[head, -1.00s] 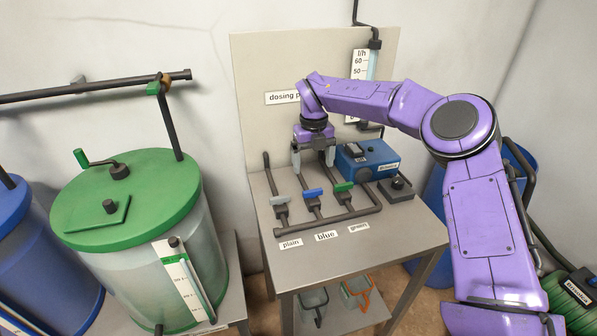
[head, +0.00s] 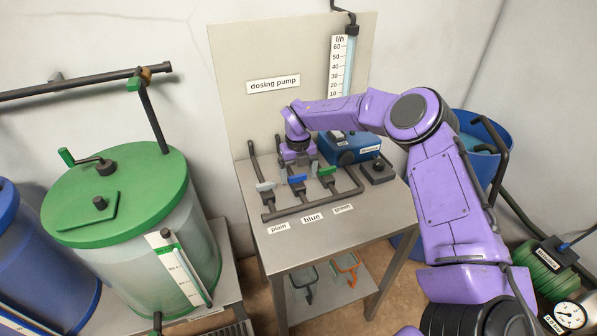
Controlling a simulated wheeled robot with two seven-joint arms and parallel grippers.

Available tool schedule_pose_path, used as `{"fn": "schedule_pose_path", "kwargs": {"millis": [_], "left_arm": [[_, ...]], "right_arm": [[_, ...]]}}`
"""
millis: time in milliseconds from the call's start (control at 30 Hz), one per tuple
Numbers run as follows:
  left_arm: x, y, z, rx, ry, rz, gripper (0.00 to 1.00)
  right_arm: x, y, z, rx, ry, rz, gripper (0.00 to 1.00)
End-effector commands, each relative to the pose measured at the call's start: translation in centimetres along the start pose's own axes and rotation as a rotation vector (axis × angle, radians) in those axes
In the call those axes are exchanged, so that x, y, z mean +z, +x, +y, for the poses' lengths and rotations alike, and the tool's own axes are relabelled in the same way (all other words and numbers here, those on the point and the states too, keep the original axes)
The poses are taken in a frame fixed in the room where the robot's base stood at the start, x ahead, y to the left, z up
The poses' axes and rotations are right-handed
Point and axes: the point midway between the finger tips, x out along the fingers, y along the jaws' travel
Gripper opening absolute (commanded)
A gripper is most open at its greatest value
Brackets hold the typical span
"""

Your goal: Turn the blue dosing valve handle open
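The blue valve handle (head: 297,179) is the middle one of three on the dark manifold, above the label "blue" (head: 312,217). It lies crosswise in the picture, much like its two neighbours. My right gripper (head: 301,166) points down just behind the blue handle, very close to it. Its fingertips are small and partly lost against the valves and pipes, so I cannot tell whether they touch the handle or how far apart they are. My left gripper is not in view.
A grey handle (head: 265,186) and a green handle (head: 327,171) stand close on either side. The blue dosing pump (head: 350,148) and a dark knob box (head: 378,171) are to the right. The front of the metal table (head: 330,246) is clear.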

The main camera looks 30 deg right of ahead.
Motion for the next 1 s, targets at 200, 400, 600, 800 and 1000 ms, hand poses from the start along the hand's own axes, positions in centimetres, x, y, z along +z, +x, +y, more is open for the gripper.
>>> {"fn": "schedule_pose_path", "kwargs": {"millis": [200, 400, 600, 800, 1000], "left_arm": [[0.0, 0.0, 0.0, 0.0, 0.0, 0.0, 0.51], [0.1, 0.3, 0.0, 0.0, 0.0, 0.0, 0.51], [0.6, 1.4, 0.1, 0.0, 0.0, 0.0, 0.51], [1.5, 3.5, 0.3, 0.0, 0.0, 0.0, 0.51], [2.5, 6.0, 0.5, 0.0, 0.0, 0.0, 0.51]], "right_arm": [[0.0, 0.0, 0.1, 0.0, -0.002, -0.001, 0.33], [0.1, 0.1, 0.0, -0.001, 0.008, -0.003, 0.33], [0.1, 0.3, 0.0, 0.001, 0.073, -0.005, 0.33], [0.1, 0.5, 0.0, 0.002, 0.214, -0.007, 0.33], [0.2, 0.6, 0.0, 0.002, 0.401, -0.008, 0.33]]}}
